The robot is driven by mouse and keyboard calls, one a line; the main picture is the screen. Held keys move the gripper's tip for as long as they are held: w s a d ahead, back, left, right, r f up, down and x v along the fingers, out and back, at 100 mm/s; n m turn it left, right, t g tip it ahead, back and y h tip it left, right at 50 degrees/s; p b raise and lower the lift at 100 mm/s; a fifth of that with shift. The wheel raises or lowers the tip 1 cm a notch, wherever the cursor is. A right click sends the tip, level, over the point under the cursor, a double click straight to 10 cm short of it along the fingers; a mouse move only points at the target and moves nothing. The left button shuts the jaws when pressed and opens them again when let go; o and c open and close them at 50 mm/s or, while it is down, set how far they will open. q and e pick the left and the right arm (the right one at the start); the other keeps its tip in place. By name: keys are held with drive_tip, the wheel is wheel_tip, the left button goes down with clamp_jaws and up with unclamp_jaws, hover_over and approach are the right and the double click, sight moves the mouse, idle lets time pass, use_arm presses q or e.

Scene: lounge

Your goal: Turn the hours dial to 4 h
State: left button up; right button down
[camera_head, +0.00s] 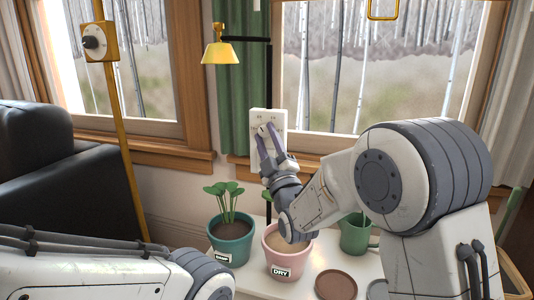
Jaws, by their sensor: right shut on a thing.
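A pale upright panel (256,117) with small dark markings hangs on a dark pole in front of the window. My right gripper (266,131) reaches up to its face, with its purple-grey fingers shut on a small dial there. The fingers cover most of the dial, and I cannot read its setting. The markings are too small to read. My left arm (90,275) crosses the bottom left, and its gripper is out of view.
Below my right gripper, a teal plant pot (229,250) and a pink pot (280,262) labelled DRY stand on a white table (312,262). A green mug (355,238) and brown saucer (336,285) are beside them. A yellow post holds a knob box (99,42). A yellow lamp (220,52) hangs above.

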drive_tip(key=shift+f+m+t+h+b, duration=0.15)
drive_tip(key=shift+m+t+h+b, duration=0.15)
drive_tip(key=shift+m+b, duration=0.2)
drive_tip(key=shift+c, duration=2.2)
unclamp_jaws()
drive_tip(key=p+v, duration=0.2)
drive_tip(key=v, duration=0.8)
drive_tip(key=shift+s, duration=0.15)
